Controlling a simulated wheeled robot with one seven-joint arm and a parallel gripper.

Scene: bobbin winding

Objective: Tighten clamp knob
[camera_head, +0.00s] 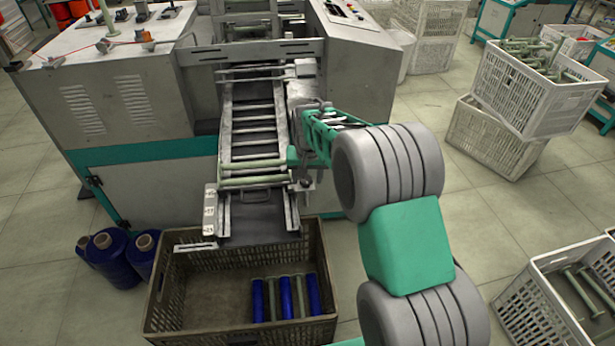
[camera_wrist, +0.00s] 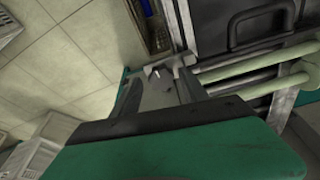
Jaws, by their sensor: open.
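The clamp knob appears to be the small dark fitting (camera_head: 304,184) at the right rail of the winder's chute (camera_head: 254,140) in the head view. In the wrist view my gripper (camera_wrist: 166,68) is open, its two grey fingers pointing toward the chute's end. A small metal piece shows by the fingertips; I cannot tell whether it is the knob or whether a finger touches it. In the head view my green arm reaches to the chute's right side, just above the fitting, and my fingers are hard to make out. Pale green bobbins (camera_head: 252,172) lie across the chute.
A crate (camera_head: 165,318) with blue and pale bobbins stands below the chute. Blue thread cones (camera_head: 108,256) stand left of it. The grey machine body (camera_head: 110,100) is at the left. White crates (camera_head: 526,105) stand at the right, with clear floor between.

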